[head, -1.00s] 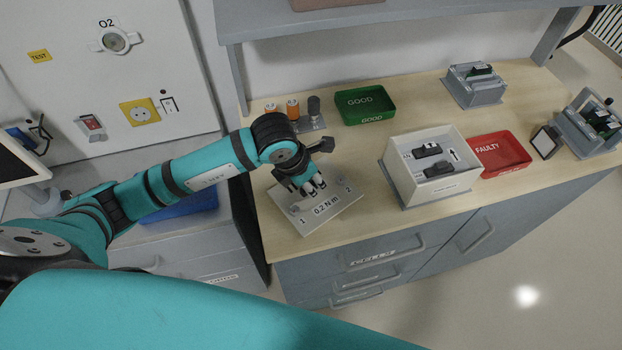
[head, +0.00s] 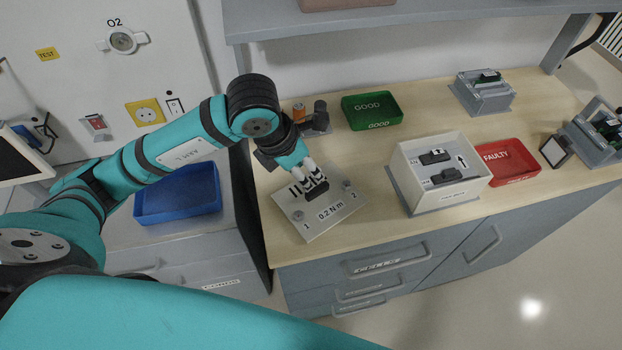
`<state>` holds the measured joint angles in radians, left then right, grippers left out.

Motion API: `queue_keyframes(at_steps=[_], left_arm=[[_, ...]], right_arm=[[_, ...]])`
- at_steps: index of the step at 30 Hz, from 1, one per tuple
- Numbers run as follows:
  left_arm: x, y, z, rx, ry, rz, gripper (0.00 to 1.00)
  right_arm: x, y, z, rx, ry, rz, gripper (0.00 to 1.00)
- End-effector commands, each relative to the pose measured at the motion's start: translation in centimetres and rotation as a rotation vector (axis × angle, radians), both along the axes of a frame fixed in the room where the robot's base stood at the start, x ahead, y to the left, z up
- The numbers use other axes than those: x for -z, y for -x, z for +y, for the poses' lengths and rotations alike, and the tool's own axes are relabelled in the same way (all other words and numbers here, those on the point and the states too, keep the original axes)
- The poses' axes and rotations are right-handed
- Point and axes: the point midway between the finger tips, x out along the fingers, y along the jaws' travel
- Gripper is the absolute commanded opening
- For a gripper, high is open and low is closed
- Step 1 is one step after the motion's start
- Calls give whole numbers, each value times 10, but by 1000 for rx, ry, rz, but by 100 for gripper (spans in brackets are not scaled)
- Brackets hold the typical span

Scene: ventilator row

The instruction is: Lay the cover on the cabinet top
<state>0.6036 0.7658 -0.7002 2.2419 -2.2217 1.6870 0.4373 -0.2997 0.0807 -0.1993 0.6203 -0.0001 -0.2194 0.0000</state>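The cover is a pale flat plate (head: 331,221) marked "0.2 N m", with knobs near the numbers 1 and 2. It lies on the wooden cabinet top (head: 385,235), near the front left edge. A dark grip-like part shows at its middle. My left gripper (head: 309,183) is just above this middle, pointing down. Its pale fingers look spread apart, and the cover seems free of them, though the fingertips partly overlap the dark part. The open white box (head: 436,196) to the right holds two black modules. My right gripper is not in view.
Behind the cover stand a grey holder with orange-marked pieces (head: 299,113) and a green GOOD tray (head: 371,111). A red FAULTY tray (head: 512,176) and grey fixtures (head: 484,97) are right. A blue tray (head: 178,194) is left. A shelf (head: 400,20) hangs above the back.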

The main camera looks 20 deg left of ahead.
Motion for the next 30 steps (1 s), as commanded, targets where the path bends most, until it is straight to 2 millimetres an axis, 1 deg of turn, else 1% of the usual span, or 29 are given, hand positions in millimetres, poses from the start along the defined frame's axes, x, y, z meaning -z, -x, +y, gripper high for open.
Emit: queue_keyframes(at_steps=[1,3,7,30], left_arm=[[-8,1,1,0,2,-5,39],[-15,4,3,-1,2,-2,39],[-23,7,5,-1,1,-1,39],[-24,7,5,-1,1,1,39]], right_arm=[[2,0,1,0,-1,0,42],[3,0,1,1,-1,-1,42],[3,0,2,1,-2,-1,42],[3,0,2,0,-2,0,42]])
